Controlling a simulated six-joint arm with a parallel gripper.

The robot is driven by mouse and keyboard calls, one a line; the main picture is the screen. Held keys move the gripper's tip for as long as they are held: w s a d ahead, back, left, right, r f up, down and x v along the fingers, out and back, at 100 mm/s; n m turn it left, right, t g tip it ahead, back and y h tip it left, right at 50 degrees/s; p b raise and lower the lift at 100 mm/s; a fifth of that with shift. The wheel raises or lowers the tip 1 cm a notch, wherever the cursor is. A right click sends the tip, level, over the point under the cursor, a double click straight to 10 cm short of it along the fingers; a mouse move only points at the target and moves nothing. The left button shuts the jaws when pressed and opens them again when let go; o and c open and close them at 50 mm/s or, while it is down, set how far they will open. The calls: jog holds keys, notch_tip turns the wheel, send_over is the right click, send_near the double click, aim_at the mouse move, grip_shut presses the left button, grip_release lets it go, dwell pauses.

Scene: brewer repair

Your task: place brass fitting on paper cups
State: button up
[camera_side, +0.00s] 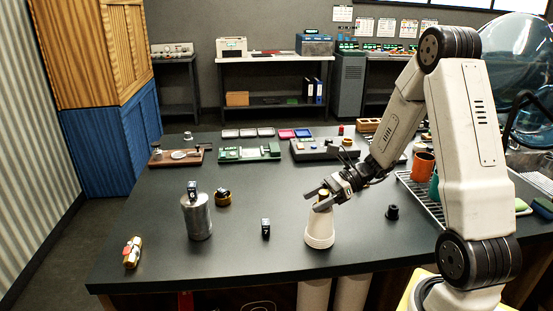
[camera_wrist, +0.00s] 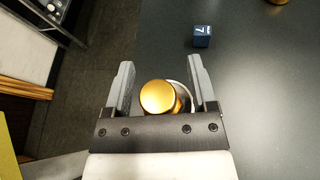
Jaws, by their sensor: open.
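The paper cups (camera_side: 320,232) stand upside down as a white stack near the front edge of the table. The brass fitting (camera_side: 323,194) sits at the top of the stack, partly hidden by my fingers in the side view. In the wrist view the round gold top of the brass fitting (camera_wrist: 158,97) lies between my fingers, with a white cup rim (camera_wrist: 184,92) showing behind its right side. My gripper (camera_side: 318,199) is open around the fitting. In the wrist view my gripper (camera_wrist: 161,66) shows a gap beside the left finger.
A dark block (camera_side: 266,228) lies left of the cups. A metal cylinder (camera_side: 197,218) with a small dark block on top stands farther left, near a brass ring (camera_side: 222,198). A small black part (camera_side: 392,212) lies right of the cups. A rack (camera_side: 422,197) with mugs is at right.

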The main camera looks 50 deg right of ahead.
jog(key=shift+r, duration=0.2)
jog(key=v, duration=1.2)
jog(key=shift+a+f, duration=0.15)
jog(key=s+a+f+n+g+h, duration=0.1)
jog(key=a+f, duration=0.1)
jog(key=f, duration=0.1)
jog(key=s+a+f+n+g+h, duration=0.1)
jog(key=a+f+g+h, duration=0.1)
jog(key=f, duration=0.1)
jog(key=s+a+f+n+g+h, duration=0.1)
jog(key=a+f+n+g+h, duration=0.1)
jog(key=a+f, duration=0.1)
jog(key=shift+f, duration=0.1)
jog(key=a+n+h, duration=0.1)
jog(key=a+n, duration=0.1)
jog(key=n, duration=0.1)
jog(key=a+n+g+h, duration=0.1)
jog(key=a+n, duration=0.1)
jog(key=n, duration=0.1)
jog(key=w+a+n+g+h, duration=0.1)
jog(key=n, duration=0.3)
jog(key=shift+w+a+h, duration=0.1)
jog(key=shift+a+h, duration=0.3)
jog(key=w+a+r+n+t+h, duration=0.2)
jog(key=a+n, duration=0.5)
jog(key=n, duration=0.4)
jog(key=shift+w+a+r+n, duration=0.2)
jog(key=shift+a+r+n, duration=0.1)
jog(key=shift+n, duration=0.1)
